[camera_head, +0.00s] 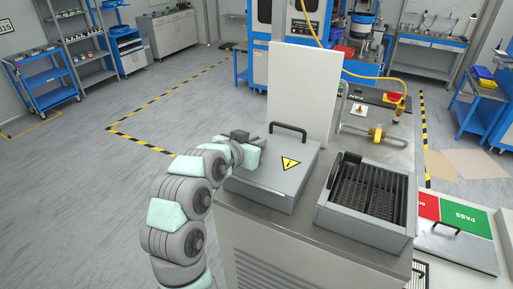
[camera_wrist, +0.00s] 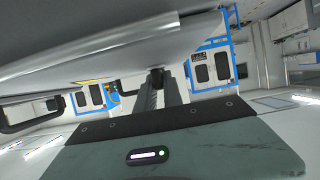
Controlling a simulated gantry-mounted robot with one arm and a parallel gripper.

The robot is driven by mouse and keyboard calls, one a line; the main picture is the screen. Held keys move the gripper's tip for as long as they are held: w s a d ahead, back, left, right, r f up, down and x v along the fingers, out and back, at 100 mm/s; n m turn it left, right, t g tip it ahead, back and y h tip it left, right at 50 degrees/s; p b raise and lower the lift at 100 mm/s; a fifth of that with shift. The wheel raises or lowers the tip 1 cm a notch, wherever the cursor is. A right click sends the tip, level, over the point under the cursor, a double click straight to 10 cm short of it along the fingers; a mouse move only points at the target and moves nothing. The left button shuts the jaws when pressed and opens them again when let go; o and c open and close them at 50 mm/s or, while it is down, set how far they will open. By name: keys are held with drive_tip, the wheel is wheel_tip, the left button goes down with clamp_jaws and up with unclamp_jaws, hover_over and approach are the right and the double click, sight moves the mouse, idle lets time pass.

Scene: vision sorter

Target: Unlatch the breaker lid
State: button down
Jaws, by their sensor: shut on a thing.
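The breaker lid (camera_head: 268,172) is a grey flat cover with a yellow warning triangle and a black handle (camera_head: 289,127) at its far edge. It lies flat and closed on its box. My gripper (camera_head: 240,137) is at the lid's left side, with its fingertips hard to make out there. In the wrist view my gripper (camera_wrist: 161,90) has its two dark fingers close together at a small dark knob-like part (camera_wrist: 157,76), likely the latch, under the lid's edge. The fingers are shut on this part. Its exact shape is mostly hidden.
An open grey box with a dark ribbed inside (camera_head: 368,240) stands right of the lid. A white upright panel (camera_head: 303,90) rises behind it. A yellow valve (camera_head: 377,134) and a red button (camera_head: 393,97) are at the back right. Floor at left is clear.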

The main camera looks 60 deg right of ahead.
drive_tip(key=shift+f, duration=0.15)
drive_tip(key=c, duration=1.5)
unclamp_jaws()
drive_tip(key=b+v, duration=0.1)
drive_tip(key=v, duration=1)
drive_tip(key=shift+w+d+b, duration=0.1)
drive_tip(key=shift+b, duration=0.25)
